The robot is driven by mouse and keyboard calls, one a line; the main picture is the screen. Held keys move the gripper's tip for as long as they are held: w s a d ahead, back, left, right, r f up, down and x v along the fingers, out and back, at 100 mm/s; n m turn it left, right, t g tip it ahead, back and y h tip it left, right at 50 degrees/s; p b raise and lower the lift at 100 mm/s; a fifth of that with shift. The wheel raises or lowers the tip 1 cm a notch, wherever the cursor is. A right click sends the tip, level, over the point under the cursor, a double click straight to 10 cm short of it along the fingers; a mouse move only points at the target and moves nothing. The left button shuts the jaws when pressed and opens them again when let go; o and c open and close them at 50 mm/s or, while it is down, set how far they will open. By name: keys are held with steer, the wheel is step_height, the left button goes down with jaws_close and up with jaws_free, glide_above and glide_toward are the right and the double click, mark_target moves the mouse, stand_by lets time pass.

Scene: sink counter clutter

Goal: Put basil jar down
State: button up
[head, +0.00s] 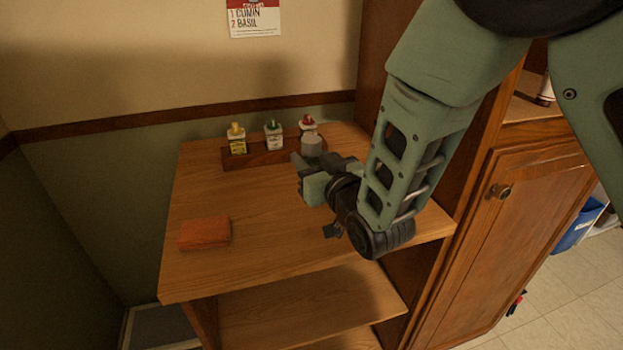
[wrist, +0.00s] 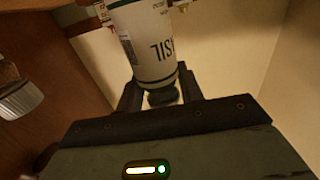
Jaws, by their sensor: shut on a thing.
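My gripper (head: 305,172) is over the wooden counter, just in front of the small rack, and is shut on the basil jar (head: 312,146). In the head view the jar shows as a pale grey cylinder at the fingertips, and the gripper and arm partly block the view below it. In the wrist view the white basil jar (wrist: 145,45) stands between the two fingers (wrist: 162,90), with part of its name showing on the label and a dark end nearest the gripper. I cannot tell whether its base touches the counter.
A wooden rack (head: 262,158) holds yellow-, green- and red-capped bottles at the back. An orange-red block (head: 204,233) lies at the front left of the counter (head: 262,215). The middle is clear. A tall cabinet side stands at right. A wall note (head: 254,17) lists cumin and basil.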

steer(key=shift+f, duration=2.1)
steer(key=shift+f, duration=0.15)
steer(key=o, duration=1.1)
steer(key=shift+o, duration=0.2)
